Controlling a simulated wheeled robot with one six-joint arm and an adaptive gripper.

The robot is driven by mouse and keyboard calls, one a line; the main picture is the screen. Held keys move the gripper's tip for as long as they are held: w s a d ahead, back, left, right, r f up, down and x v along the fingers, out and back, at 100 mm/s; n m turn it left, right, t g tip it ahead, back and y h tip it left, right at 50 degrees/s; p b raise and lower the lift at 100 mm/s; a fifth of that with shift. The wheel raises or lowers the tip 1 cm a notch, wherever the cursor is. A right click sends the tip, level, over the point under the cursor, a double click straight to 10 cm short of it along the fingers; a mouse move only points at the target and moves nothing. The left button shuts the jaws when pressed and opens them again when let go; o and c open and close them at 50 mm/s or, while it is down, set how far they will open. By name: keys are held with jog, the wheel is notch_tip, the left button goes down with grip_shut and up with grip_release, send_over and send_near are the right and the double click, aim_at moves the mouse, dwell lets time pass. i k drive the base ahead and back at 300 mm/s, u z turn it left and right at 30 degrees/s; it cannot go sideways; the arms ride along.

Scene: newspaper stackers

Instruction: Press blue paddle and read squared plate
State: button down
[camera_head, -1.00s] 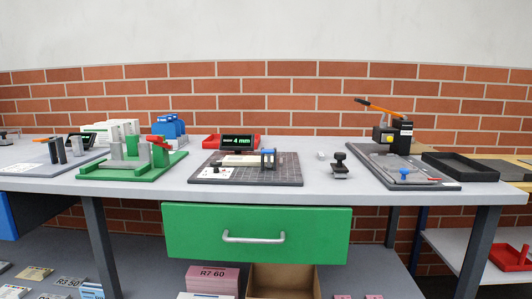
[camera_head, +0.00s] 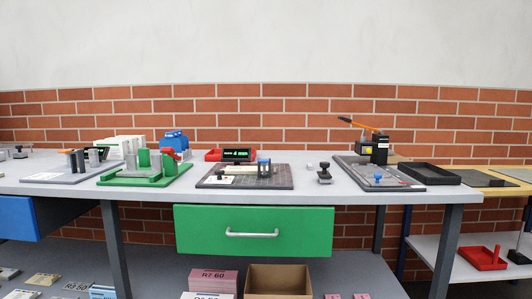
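A dark squared plate (camera_head: 215,184) with a grid lies on the middle of the grey table. A blue-topped piece (camera_head: 264,162), which looks like the blue paddle, stands upright on its right half. A white label and a small black knob (camera_head: 222,171) are on its left part. A small black display (camera_head: 237,155) with green characters stands behind the plate; its reading is too small to make out. My gripper is not in view, and nothing of mine touches the plate.
A black-knobbed stamp (camera_head: 324,174) stands right of the plate. Further right is a board (camera_head: 400,184) with an orange-handled press (camera_head: 376,148) and a blue knob, then a black tray (camera_head: 432,174). A green fixture (camera_head: 150,178) stands left. A green drawer (camera_head: 255,225) is under the tabletop.

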aim_at(264, 162)
jog(key=z, duration=1.5)
jog(key=i, duration=0.95)
jog(key=u, duration=2.2)
